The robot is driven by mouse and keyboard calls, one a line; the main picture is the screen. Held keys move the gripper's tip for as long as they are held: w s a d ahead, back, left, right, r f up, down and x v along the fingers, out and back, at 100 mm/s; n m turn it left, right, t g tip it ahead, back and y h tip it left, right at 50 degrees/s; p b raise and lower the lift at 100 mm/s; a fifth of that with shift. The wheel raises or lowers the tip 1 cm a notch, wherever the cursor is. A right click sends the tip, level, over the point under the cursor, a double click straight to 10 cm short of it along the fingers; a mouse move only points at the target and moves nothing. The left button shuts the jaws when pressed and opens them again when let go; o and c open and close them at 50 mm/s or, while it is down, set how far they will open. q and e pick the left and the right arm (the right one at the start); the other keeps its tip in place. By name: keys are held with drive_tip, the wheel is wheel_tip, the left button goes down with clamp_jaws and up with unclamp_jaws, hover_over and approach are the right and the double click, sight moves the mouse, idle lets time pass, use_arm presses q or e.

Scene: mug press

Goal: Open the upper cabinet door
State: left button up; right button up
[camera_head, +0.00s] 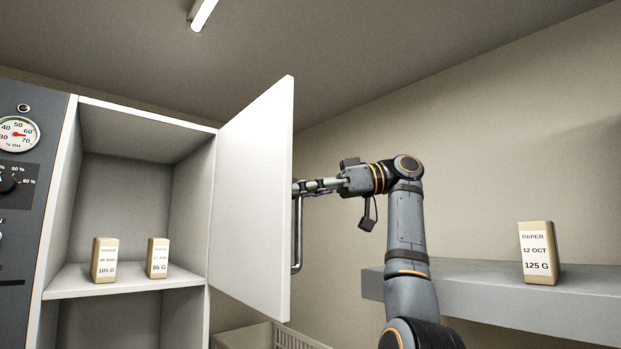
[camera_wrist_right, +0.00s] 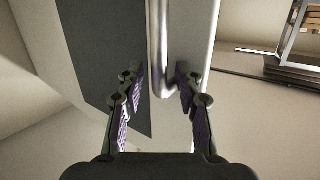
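The white upper cabinet door (camera_head: 253,200) stands swung open, hinged at the cabinet's right side. Its metal bar handle (camera_head: 297,235) is on the outer face near the free edge. My right gripper (camera_head: 300,187) is at the upper part of the handle. In the right wrist view my right gripper (camera_wrist_right: 160,78) has its fingers spread apart. The lower end of the handle (camera_wrist_right: 160,50) shows between and beyond the fingertips, with gaps on both sides. My left gripper is not in view.
The open cabinet (camera_head: 125,200) holds two paper boxes (camera_head: 105,260) (camera_head: 158,258) on its shelf. A grey panel with a gauge (camera_head: 18,134) is at the left. A grey wall shelf (camera_head: 460,290) with one box (camera_head: 538,253) is at the right. A bin (camera_head: 268,337) sits below the door.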

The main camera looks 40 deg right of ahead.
drive_tip(key=w+d+p, duration=0.1)
drive_tip(key=d+p, duration=0.8)
drive_tip(key=d, duration=0.2)
drive_tip(key=shift+w+d+r, duration=0.2)
drive_tip(key=shift+d+r, duration=0.05)
drive_tip(key=shift+r, duration=0.15)
idle(0.8)
